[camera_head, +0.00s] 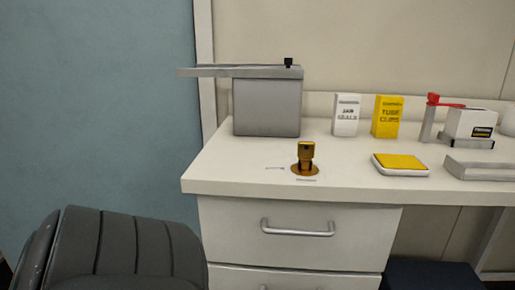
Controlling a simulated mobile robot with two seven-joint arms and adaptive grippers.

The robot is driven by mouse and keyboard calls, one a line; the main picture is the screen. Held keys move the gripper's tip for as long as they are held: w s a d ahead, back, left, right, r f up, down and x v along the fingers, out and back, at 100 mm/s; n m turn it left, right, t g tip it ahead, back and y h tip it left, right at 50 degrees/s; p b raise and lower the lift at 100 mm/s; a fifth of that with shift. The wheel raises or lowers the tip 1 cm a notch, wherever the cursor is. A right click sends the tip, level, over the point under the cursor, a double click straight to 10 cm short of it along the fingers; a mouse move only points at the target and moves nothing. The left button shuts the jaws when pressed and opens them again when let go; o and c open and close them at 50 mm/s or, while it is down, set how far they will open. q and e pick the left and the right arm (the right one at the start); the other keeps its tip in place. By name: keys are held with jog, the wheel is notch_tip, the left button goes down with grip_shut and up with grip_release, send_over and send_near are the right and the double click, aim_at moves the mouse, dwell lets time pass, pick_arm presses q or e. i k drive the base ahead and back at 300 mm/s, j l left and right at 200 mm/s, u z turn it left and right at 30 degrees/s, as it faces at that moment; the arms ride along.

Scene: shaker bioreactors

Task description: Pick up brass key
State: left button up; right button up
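A brass-coloured object (306,157) stands upright on the white worktop (230,172), left of the middle and near the front edge. It has a round, wide base and a short, thicker head with a dark mark. It looks like the brass key, but its exact shape is too small to tell. Small flat marks or slips lie beside its base. Neither of my grippers is in view, and nothing touches the brass object.
A grey box with an overhanging lid (267,105) stands behind left. White (346,115) and yellow (387,116) cartons stand at the back. A dark ribbed object (125,245) fills the lower left.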

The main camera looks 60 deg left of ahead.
aim_at(306, 150)
jog(key=u, duration=1.55)
